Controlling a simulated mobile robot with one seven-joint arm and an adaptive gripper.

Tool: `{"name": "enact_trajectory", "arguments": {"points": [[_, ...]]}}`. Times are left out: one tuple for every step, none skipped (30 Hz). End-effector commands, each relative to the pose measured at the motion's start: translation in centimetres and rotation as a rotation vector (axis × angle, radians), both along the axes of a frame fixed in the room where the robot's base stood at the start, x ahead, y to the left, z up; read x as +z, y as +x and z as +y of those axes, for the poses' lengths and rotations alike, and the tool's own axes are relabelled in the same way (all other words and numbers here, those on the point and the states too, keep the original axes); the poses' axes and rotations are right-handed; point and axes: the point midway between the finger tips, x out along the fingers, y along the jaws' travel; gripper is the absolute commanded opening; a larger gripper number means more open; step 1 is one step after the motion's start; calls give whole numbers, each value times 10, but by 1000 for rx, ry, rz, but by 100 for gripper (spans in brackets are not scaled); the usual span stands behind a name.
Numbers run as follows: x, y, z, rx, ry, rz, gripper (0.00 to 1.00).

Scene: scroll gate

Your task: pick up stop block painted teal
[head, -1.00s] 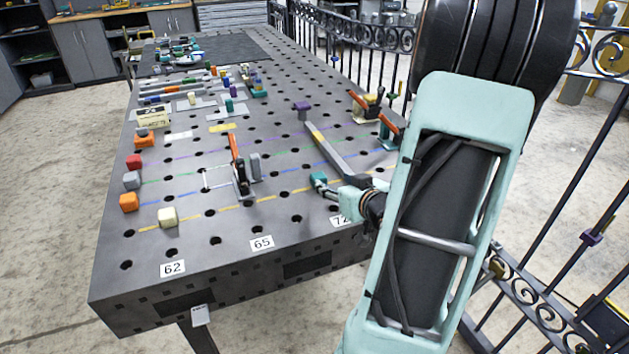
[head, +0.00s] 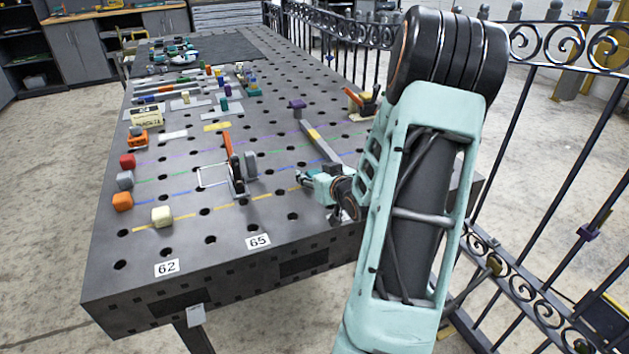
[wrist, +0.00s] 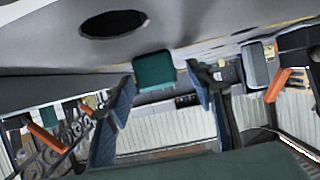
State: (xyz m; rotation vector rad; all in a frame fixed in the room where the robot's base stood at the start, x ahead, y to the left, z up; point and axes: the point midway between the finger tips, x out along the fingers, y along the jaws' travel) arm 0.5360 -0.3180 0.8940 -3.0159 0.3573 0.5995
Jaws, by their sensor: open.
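The teal stop block (wrist: 154,72) shows in the wrist view between the tips of my gripper (wrist: 163,80). The fingers are apart, with a gap on each side of the block, wider on the right. The table fills the top of that picture, so the view is upside down. In the head view my gripper (head: 308,179) is low over the near right part of the table, and the small teal patch at its tip cannot be told clearly from the gripper itself.
A toggle clamp with an orange handle (head: 229,150) stands left of my gripper. A grey bar (head: 320,142) lies just behind it. A metal railing (head: 530,160) is at the right.

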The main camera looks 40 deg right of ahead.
Motion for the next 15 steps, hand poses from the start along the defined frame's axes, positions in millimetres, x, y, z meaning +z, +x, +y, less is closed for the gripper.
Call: {"name": "enact_trajectory", "arguments": {"points": [[0,0,0,0,0,0,49],[0,0,0,0,0,0,48],[0,0,0,0,0,0,44],[0,0,0,0,0,0,40],[0,0,0,0,0,0,37],[0,0,0,0,0,0,33],[0,0,0,0,0,0,29],[0,0,0,0,0,0,26],[0,-1,0,0,0,0,22],[0,-1,0,0,0,0,18],[0,-1,0,0,0,0,15],[0,-1,0,0,0,0,11],[0,-1,0,0,0,0,7],[0,-1,0,0,0,0,4],[0,-1,0,0,0,0,0]]}}
